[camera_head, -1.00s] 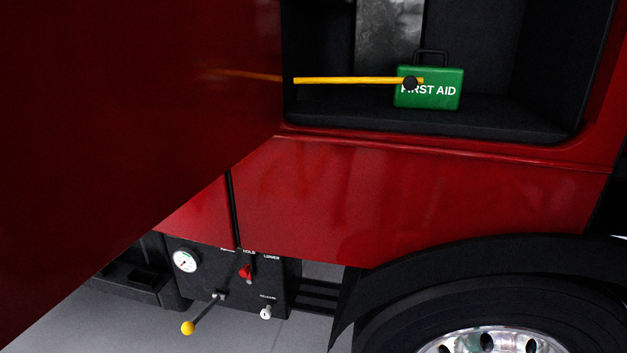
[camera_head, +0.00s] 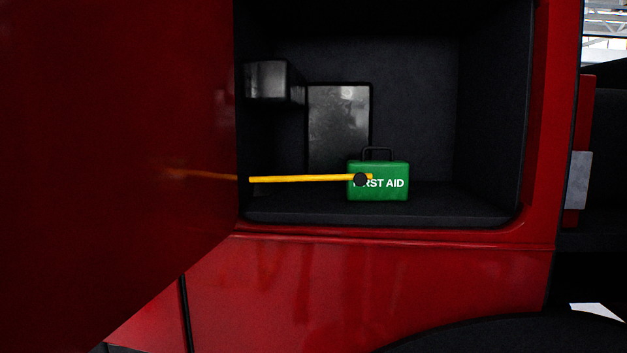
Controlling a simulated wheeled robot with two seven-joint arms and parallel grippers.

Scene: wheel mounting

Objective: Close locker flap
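The red locker flap (camera_head: 120,150) stands open and fills the left of the head view. The locker (camera_head: 415,100) to its right is a dark, open compartment in the red vehicle body. Neither of my grippers shows.
A dark box (camera_head: 270,81) is on the locker's left inner wall, and a grey panel (camera_head: 338,120) is at the back. The red body (camera_head: 350,280) continues below the opening. A black wheel arch (camera_head: 510,335) shows at bottom right.

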